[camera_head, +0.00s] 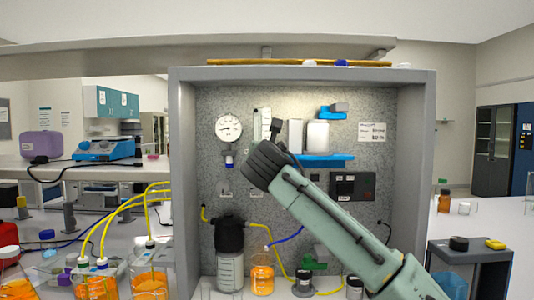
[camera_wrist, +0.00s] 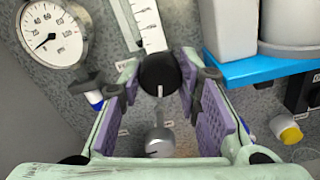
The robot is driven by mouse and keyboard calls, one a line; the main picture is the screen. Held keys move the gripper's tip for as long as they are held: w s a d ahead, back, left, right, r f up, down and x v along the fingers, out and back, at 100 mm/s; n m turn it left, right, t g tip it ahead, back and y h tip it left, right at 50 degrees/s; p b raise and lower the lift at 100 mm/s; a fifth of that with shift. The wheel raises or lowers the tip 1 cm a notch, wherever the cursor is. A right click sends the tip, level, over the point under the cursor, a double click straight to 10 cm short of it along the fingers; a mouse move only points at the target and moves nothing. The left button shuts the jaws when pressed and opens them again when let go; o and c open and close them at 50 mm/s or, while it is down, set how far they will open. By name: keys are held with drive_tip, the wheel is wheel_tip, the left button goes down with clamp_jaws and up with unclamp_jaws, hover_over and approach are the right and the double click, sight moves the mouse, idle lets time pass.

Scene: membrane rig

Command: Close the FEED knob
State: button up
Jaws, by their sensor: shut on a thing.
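A black round knob (camera_wrist: 159,74) with a pale pointer line sits at the foot of a clear scaled flow tube (camera_wrist: 147,20) in the wrist view. My gripper (camera_wrist: 160,80) has its two purple-padded fingers on either side of this knob and is shut on it. The pointer line looks roughly upright in that view. In the head view, my gripper (camera_head: 265,163) reaches the panel just below the flow tube (camera_head: 262,123) and hides the knob. I cannot read a FEED label on it.
A round pressure gauge (camera_head: 228,128) with a blue-ended fitting (camera_head: 229,160) is left of my gripper. A blue shelf (camera_head: 326,161) with white containers is close on the right. Below stand a dark-topped bottle (camera_head: 230,260) and a beaker of orange liquid (camera_head: 262,275).

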drive_tip(key=shift+f+m, duration=0.2)
drive_tip(key=shift+m, duration=16.3)
drive_tip(key=o, duration=1.2)
drive_tip(key=shift+r, duration=0.15)
drive_tip(key=shift+c, duration=0.2)
